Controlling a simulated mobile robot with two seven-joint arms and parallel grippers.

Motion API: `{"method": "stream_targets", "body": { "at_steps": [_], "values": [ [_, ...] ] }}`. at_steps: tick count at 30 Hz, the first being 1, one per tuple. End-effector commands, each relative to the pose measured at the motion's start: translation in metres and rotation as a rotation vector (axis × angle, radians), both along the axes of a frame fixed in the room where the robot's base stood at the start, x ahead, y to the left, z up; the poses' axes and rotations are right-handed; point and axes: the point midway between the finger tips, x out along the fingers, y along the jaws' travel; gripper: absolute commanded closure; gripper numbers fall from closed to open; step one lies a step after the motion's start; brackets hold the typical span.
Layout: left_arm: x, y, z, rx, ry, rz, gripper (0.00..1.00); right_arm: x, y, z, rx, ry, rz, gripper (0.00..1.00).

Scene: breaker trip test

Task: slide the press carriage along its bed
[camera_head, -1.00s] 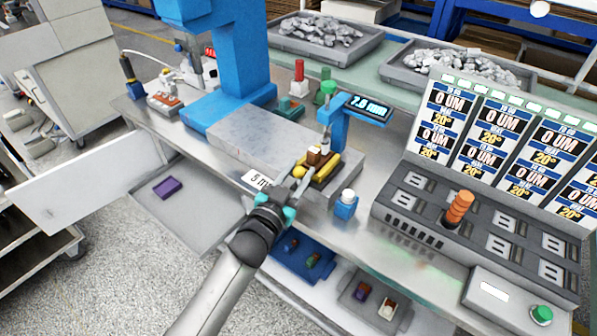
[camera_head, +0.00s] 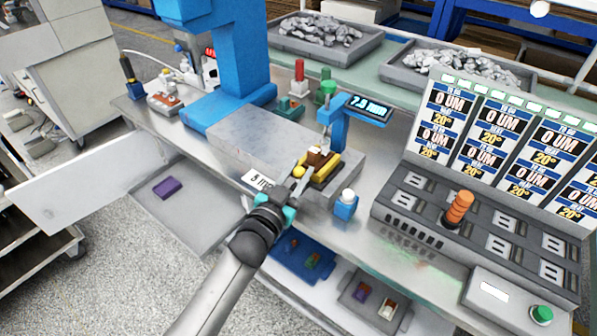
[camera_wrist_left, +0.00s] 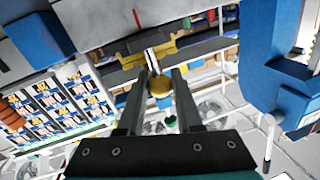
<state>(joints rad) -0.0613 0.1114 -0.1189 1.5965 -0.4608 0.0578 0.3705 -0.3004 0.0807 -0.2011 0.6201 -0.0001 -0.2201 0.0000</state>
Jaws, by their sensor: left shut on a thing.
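The press carriage (camera_head: 322,171) is yellow with a brown block (camera_head: 317,156) on it. It sits at the right part of the grey bed (camera_head: 250,142), under the small blue gauge post (camera_head: 338,128). My left gripper (camera_head: 297,183) is at the carriage's near left side, shut on its round yellow knob. In the left wrist view the knob (camera_wrist_left: 159,86) lies between the fingertips, with the yellow carriage (camera_wrist_left: 150,50) beyond. The gripper hides part of the carriage's front in the head view. My right gripper is not in view.
A blue press column (camera_head: 240,50) stands at the bed's left. The breaker panel (camera_head: 470,225) fills the right side. Trays of grey pieces (camera_head: 325,62) stand behind.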

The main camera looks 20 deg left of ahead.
Motion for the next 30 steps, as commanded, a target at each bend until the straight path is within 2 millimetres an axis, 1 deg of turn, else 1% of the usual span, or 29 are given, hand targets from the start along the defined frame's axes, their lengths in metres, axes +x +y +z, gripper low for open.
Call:
{"method": "stream_targets", "body": {
  "at_steps": [13,17,20,23,26,30],
  "values": [
    [0.0,0.0,-0.001,0.0,0.001,0.0,1.0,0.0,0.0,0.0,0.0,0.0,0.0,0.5],
    [0.001,0.004,0.0,0.001,0.002,0.0,1.0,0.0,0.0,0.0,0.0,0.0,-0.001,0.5],
    [0.005,0.013,0.0,0.004,0.001,0.001,1.0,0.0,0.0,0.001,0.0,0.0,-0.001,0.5],
    [0.01,0.028,0.0,0.005,0.001,0.002,1.0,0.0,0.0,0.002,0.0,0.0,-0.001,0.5],
    [0.017,0.049,0.0,0.008,0.001,0.004,1.0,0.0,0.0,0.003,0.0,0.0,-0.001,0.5],
    [0.03,0.083,0.0,0.008,0.001,0.005,1.0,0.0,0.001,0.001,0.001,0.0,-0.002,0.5]
  ]
}}
